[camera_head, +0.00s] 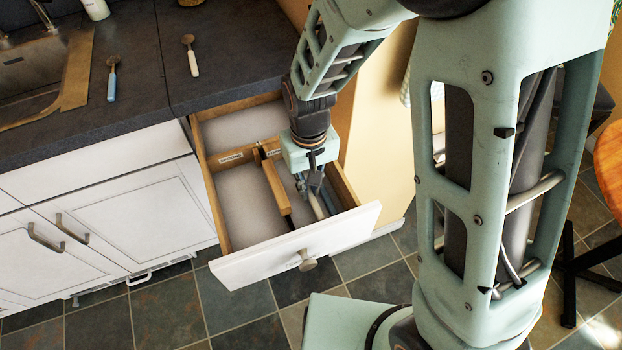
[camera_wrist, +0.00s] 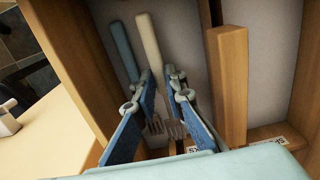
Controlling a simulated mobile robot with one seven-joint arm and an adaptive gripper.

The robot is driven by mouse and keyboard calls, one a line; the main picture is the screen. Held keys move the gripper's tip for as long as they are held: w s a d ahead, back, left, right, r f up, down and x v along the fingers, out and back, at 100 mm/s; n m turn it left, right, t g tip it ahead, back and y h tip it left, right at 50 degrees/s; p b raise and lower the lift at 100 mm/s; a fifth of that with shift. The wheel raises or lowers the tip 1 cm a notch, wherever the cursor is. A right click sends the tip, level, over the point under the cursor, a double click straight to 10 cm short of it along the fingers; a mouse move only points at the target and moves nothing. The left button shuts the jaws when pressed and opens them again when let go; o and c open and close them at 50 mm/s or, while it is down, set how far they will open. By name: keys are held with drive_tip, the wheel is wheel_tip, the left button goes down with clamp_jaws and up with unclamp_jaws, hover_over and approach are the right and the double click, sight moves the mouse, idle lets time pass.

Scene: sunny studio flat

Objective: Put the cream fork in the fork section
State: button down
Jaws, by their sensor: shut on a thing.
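The cream fork (camera_wrist: 149,45) is between my gripper's blue fingers, its handle pointing away and its tines low between the fingertips. My gripper (camera_wrist: 162,108) is shut on it, down inside the right front section of the open drawer (camera_head: 247,268). A blue fork (camera_wrist: 124,52) lies beside the cream one in that section. In the head view, my gripper (camera_head: 313,187) hides much of the section; the pale handles show just in front of it. I cannot tell whether the cream fork touches the drawer floor.
A wooden divider (camera_head: 275,187) splits the drawer's front part; its left section (camera_head: 245,205) looks empty. Small labels (camera_head: 231,157) sit on the cross divider. A blue-handled spoon (camera_head: 112,85) and a cream-handled spoon (camera_head: 191,60) lie on the dark counter near the sink (camera_head: 30,75).

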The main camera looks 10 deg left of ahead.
sight(310, 191)
drive_tip(key=shift+f, duration=0.85)
drive_tip(key=shift+f, duration=0.1)
drive_tip(key=c, duration=2.3)
unclamp_jaws()
drive_tip(key=shift+o, duration=0.2)
wheel_tip(310, 191, up, 12)
drive_tip(key=p, duration=0.2)
